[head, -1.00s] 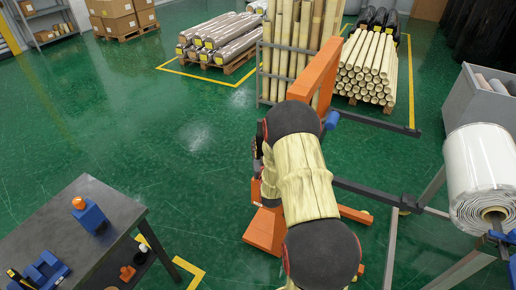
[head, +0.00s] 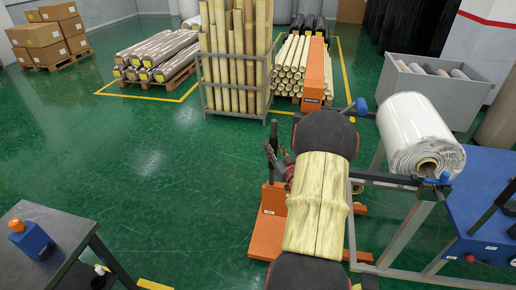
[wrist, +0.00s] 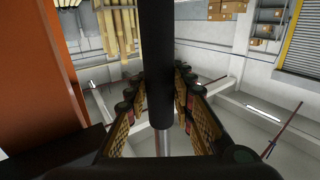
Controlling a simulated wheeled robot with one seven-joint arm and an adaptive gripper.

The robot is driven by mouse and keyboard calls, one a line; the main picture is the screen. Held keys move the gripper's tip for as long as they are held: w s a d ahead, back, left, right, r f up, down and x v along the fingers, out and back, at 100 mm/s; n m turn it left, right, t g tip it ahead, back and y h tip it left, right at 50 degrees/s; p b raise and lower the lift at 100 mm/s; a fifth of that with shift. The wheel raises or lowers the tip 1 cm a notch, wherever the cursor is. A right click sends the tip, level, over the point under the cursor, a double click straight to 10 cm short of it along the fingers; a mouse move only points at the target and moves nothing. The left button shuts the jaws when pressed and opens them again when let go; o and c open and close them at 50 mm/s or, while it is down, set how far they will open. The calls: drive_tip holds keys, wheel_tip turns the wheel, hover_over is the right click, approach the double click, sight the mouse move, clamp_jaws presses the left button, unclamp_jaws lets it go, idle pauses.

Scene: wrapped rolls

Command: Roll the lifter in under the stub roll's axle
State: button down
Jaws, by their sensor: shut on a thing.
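The lifter (head: 314,75) is an orange mast on an orange base (head: 268,222), standing upright beyond my arm. My arm covers much of its middle. The stub roll (head: 415,130) is white-wrapped and lies on a grey stand right of the lifter. Its core end (head: 428,167) faces me, close to a blue fitting (head: 445,179). A dark bar (head: 385,179) runs from the lifter side to below the roll's near end; I cannot tell whether it touches the axle. My gripper (wrist: 162,105) is shut on a dark upright bar (wrist: 157,50), seemingly the lifter's handle; it is mostly hidden in the head view.
A blue machine (head: 485,205) stands right of the roll. A grey bin (head: 437,95) with rolls is behind it. A rack of upright tubes (head: 235,65) stands behind the lifter. A dark table (head: 45,235) is at lower left. Green floor left of the lifter is clear.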

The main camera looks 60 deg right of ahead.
drive_tip(key=shift+s+d+f, duration=0.1)
drive_tip(key=shift+s+d, duration=0.15)
drive_tip(key=shift+s, duration=0.45)
drive_tip(key=shift+s+d+f, duration=0.1)
drive_tip(key=shift+s+d, duration=0.15)
drive_tip(key=shift+s, duration=0.4)
drive_tip(key=c, duration=1.5)
unclamp_jaws()
drive_tip(key=shift+s+d+r, duration=0.1)
drive_tip(key=shift+d, duration=0.05)
drive_tip(key=v, duration=1.2)
